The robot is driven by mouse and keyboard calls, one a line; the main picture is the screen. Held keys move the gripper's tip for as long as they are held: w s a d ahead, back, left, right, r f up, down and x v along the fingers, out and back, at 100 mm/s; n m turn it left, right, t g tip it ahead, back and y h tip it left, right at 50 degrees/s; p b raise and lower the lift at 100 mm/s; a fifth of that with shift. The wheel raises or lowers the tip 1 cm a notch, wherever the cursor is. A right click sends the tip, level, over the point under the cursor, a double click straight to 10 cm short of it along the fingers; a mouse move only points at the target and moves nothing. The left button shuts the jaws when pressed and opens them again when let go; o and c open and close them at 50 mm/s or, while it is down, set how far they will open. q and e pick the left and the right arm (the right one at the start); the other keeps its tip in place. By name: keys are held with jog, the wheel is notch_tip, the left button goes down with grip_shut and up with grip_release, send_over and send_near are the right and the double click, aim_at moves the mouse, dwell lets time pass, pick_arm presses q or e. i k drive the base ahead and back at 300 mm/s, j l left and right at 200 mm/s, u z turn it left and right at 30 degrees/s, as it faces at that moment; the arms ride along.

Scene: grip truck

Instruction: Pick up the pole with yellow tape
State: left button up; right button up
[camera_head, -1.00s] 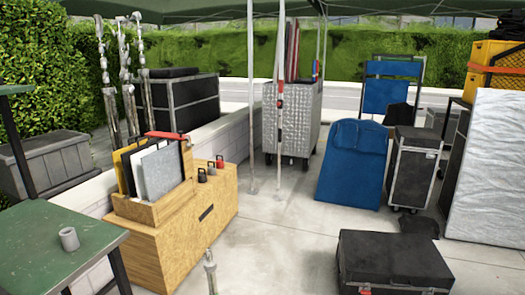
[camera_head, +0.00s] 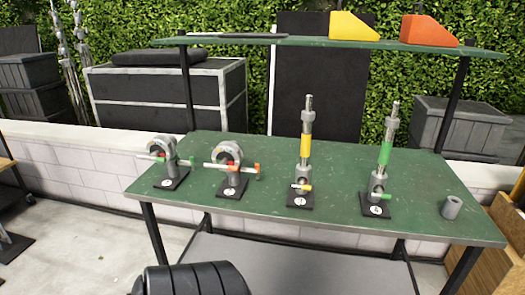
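Neither of my grippers can be made out in the head view. A black ribbed cylindrical part (camera_head: 193,280) shows at the bottom edge, apart from the table objects.
Two round grey clamps, one with green handles (camera_head: 163,150) and one with red handles (camera_head: 230,155), stand left of the poles. A grey cup (camera_head: 451,207) is at the table's right. A shelf (camera_head: 290,41) with yellow (camera_head: 352,27) and orange wedges (camera_head: 428,32) hangs above the back.

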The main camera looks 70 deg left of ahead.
aim_at(304, 170)
jog(key=u, duration=1.85)
